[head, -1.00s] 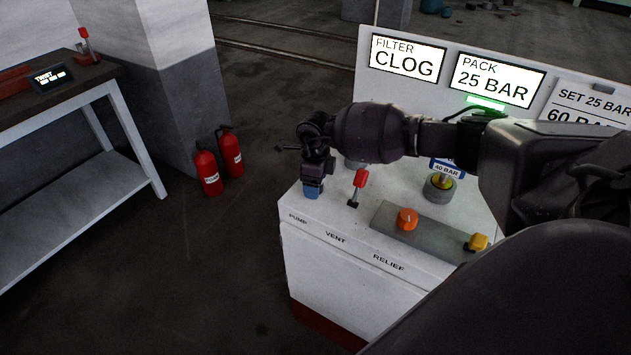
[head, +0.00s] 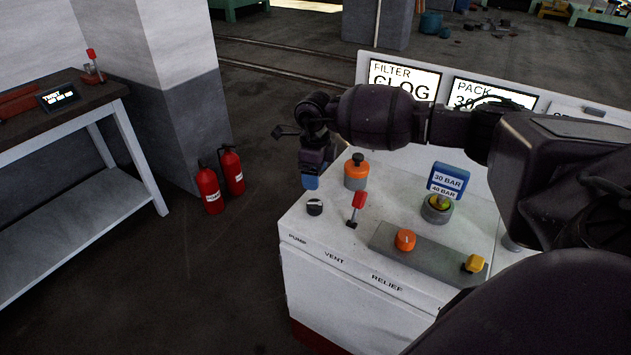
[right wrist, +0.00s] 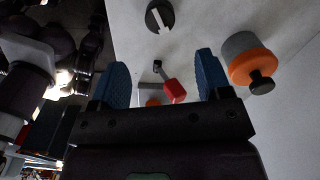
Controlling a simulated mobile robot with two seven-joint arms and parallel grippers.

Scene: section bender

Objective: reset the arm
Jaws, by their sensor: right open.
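My right gripper (head: 311,182) hangs above the back left corner of the white console (head: 345,285), fingers pointing down. In the right wrist view its two blue fingers (right wrist: 164,75) are apart with nothing between them. A black knob (head: 315,207) by the PUMP label is below the gripper and apart from it; it also shows in the right wrist view (right wrist: 160,15). The red-tipped VENT lever (head: 358,203) stands just right of the knob. My right arm crosses in front of the display panel and hides part of it. My left gripper is not in view.
An orange knob with a black top (head: 356,172) stands close to the gripper. Two fire extinguishers (head: 209,190) stand by the pillar.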

